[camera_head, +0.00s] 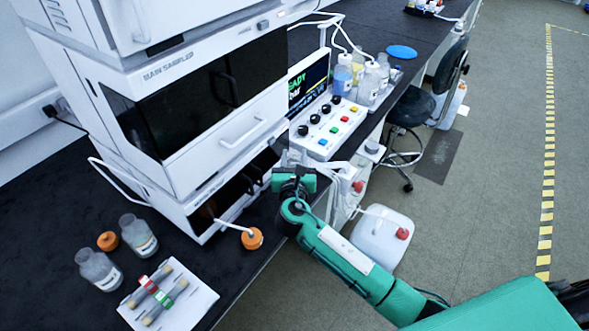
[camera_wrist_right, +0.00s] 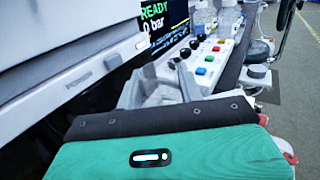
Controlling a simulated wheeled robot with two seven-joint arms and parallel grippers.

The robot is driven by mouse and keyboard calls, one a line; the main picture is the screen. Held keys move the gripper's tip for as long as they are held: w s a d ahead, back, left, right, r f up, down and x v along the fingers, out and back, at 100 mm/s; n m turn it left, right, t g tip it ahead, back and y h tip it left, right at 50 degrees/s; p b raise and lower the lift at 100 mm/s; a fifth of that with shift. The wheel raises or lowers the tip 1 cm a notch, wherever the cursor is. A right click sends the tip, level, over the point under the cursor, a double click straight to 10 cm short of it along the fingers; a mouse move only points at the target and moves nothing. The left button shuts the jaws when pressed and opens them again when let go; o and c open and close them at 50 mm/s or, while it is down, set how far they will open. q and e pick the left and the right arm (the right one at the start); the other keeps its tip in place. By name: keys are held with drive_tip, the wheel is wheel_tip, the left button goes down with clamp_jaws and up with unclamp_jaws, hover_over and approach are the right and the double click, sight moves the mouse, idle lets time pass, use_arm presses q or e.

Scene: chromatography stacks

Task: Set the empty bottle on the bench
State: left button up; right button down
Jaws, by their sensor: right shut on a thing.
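Two open-topped bottles with labels stand on the dark bench (camera_head: 40,225) at the lower left: one nearer the front (camera_head: 98,268), one to its right (camera_head: 138,236). I cannot tell which is empty. My right gripper (camera_head: 289,157) is beside the right edge of the instrument stack, in front of the control box, well away from these bottles. Its grey fingers also show in the wrist view (camera_wrist_right: 160,92). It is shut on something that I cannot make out. My left gripper is not in view.
An orange cap (camera_head: 107,240) lies by the bottles; another with tubing (camera_head: 251,238) is near the bench edge. A white tray (camera_head: 200,297) holds vials. The control box (camera_head: 325,128) and more bottles (camera_head: 367,85) stand beyond my gripper. A white canister (camera_head: 378,240) is on the floor.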

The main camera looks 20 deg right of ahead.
wheel_tip(320, 180, down, 4)
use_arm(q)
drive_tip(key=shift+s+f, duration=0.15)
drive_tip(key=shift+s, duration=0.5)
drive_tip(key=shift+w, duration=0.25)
use_arm(e)
drive_tip(key=c, duration=1.3)
unclamp_jaws()
drive_tip(key=shift+f, duration=0.15)
drive_tip(key=shift+c, duration=0.2)
drive_tip(key=o, duration=0.4)
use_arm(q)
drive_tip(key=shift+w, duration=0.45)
use_arm(e)
drive_tip(key=shift+o, duration=0.2)
drive_tip(key=shift+r, duration=0.2)
